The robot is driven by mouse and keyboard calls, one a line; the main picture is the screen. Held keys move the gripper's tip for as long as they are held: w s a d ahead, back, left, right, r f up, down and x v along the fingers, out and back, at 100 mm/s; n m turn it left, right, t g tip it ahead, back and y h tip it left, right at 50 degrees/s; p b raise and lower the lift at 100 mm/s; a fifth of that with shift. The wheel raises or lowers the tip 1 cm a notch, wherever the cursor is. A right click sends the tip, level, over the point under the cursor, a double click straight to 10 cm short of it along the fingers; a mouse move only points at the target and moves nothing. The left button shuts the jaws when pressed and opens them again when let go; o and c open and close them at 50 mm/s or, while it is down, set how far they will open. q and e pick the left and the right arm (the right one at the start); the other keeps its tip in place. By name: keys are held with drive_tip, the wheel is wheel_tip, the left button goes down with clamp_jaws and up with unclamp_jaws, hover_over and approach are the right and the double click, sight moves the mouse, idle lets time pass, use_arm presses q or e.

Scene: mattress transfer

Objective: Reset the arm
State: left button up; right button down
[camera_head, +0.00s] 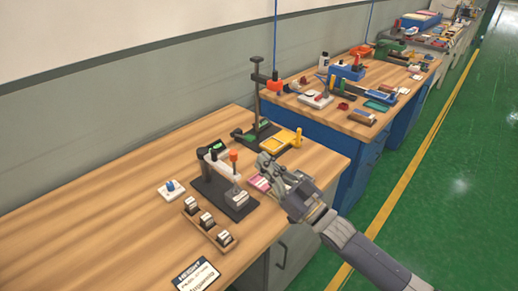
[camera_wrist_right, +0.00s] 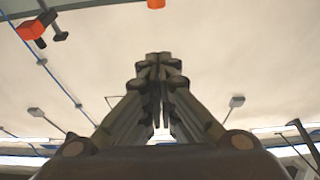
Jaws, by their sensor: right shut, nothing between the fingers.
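My right arm comes in from the lower right in the head view. Its gripper (camera_head: 266,166) is over the right part of the near wooden bench, beside a pink item (camera_head: 259,184). In the right wrist view the fingers of my right gripper (camera_wrist_right: 158,60) meet, with nothing between them. That view looks up past the fingers to a pale ceiling. My left gripper does not show in either view.
The near bench (camera_head: 110,200) holds a black-based device (camera_head: 222,192), a wooden block with weights (camera_head: 209,223), a white tile (camera_head: 171,190), a stand (camera_head: 258,100) and a yellow tray (camera_head: 279,142). A second bench (camera_head: 345,122) stands behind. Green floor (camera_head: 440,190) is clear at right.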

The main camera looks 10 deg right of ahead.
drive_tip(key=s+f+m+g+h, duration=0.45)
drive_tip(key=s+f+h, duration=0.45)
drive_tip(key=f, duration=0.6)
drive_tip(key=s+d+f+m+g+h, duration=0.15)
drive_tip(key=s+d+f+g, duration=0.3)
drive_tip(key=s, duration=0.75)
drive_tip(key=s+d+f+g+h, duration=0.35)
drive_tip(key=s+d, duration=0.25)
drive_tip(key=s, duration=0.5)
wheel_tip(320, 180, down, 26)
drive_tip(key=s+g, duration=0.3)
drive_tip(key=s+d+f, duration=0.2)
drive_tip(key=s+f, duration=1.4)
drive_tip(key=shift+s+d+f+n+g+y, duration=0.3)
drive_tip(key=shift+s+d+f+n+g, duration=0.05)
drive_tip(key=shift+s+d+n, duration=0.05)
